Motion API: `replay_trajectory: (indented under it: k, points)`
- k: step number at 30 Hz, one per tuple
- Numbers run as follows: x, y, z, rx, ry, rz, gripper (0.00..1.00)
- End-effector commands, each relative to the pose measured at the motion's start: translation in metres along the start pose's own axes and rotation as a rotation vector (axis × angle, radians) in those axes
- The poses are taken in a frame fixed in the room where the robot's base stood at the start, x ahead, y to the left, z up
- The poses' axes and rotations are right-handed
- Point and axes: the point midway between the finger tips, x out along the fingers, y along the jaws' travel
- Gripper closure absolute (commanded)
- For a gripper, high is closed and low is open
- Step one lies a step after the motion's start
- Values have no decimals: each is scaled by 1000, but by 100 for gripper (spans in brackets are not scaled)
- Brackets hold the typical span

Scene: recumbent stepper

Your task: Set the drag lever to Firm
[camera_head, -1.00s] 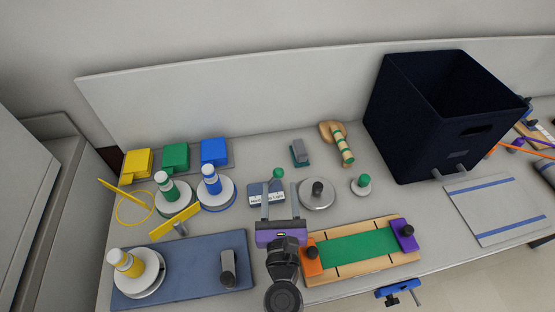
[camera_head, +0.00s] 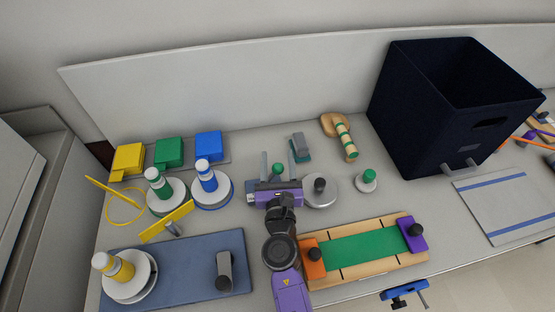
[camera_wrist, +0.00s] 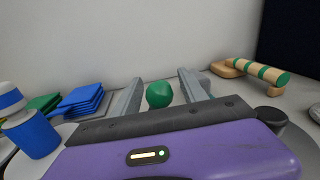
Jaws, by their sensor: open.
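The drag lever shows as a green round knob (camera_head: 278,169) near the middle of the table. Its blue label plate is mostly hidden behind my gripper, so I cannot read the setting. My gripper (camera_head: 278,158) is open, with its two grey fingers on either side of the knob. In the wrist view the green knob (camera_wrist: 159,94) sits between the spread fingers, with a gap on both sides. No clear contact shows.
A grey disc with a dark knob (camera_head: 320,186) stands right of my gripper. A blue-and-white post (camera_head: 206,178) stands to the left. A grey-and-green block (camera_head: 301,147) lies behind. A dark bin (camera_head: 425,135) stands at back right.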

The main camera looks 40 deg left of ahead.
Motion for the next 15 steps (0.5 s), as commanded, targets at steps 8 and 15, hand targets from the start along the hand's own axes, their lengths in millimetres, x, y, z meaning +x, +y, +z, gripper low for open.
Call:
replay_trajectory:
  k: [8, 15]
  points:
    - [2, 0, 0, 0, 0, 0, 50]
    - [2, 0, 0, 0, 0, 0, 91]
